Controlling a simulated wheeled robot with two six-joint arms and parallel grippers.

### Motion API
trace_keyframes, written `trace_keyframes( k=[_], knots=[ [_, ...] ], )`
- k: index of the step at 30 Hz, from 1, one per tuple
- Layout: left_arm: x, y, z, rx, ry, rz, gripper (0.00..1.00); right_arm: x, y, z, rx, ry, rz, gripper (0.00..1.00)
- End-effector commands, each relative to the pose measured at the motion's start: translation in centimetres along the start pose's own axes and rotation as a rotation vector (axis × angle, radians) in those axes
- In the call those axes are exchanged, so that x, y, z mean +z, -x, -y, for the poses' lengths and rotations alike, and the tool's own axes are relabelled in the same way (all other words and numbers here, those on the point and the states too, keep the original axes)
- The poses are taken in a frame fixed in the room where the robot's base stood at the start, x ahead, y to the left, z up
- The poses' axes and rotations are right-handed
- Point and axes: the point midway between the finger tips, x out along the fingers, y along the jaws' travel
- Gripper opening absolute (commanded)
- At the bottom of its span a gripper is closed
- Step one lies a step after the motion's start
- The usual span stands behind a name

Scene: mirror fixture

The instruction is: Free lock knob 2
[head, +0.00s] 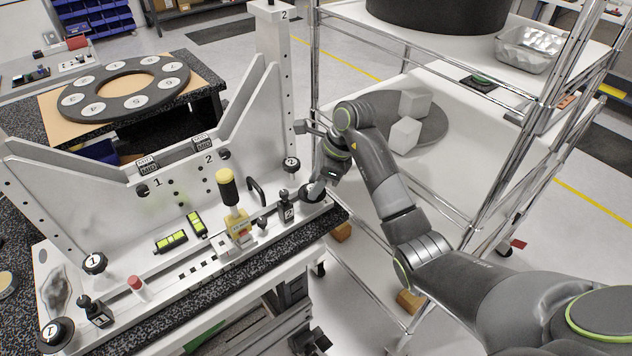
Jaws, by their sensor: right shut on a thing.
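The white mirror fixture (130,195) stands on a dark speckled table. At its right front end, a black round knob (308,197) sits on the base, partly covered by my right gripper (317,187). My right gripper comes from the right and is shut on this knob; its fingertips are small and partly hidden. Its number cannot be read. A black clamp marked 2 (287,209) stands to the left of the gripper. My left gripper is not in view.
A yellow-and-black handled tool (228,188) and a black handle (257,190) rise left of the gripper. A chrome wire shelf (505,150) stands close to my right arm.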

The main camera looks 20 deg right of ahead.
Motion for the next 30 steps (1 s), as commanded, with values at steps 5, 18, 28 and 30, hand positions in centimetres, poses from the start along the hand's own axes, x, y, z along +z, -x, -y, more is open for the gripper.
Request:
trace_keyframes(
  k=[5,18,28,30],
  knots=[
    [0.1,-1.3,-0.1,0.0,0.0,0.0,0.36,-0.1,-0.2,0.1,0.018,0.05,0.0,0.13],
    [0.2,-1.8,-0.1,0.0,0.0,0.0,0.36,0.3,0.4,0.4,0.149,0.358,0.001,0.13],
    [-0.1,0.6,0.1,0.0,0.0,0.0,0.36,0.4,0.3,0.6,0.243,0.589,0.002,0.13],
    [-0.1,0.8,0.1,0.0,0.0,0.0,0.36,0.4,0.3,0.7,0.257,0.626,0.001,0.13]
  ],
)
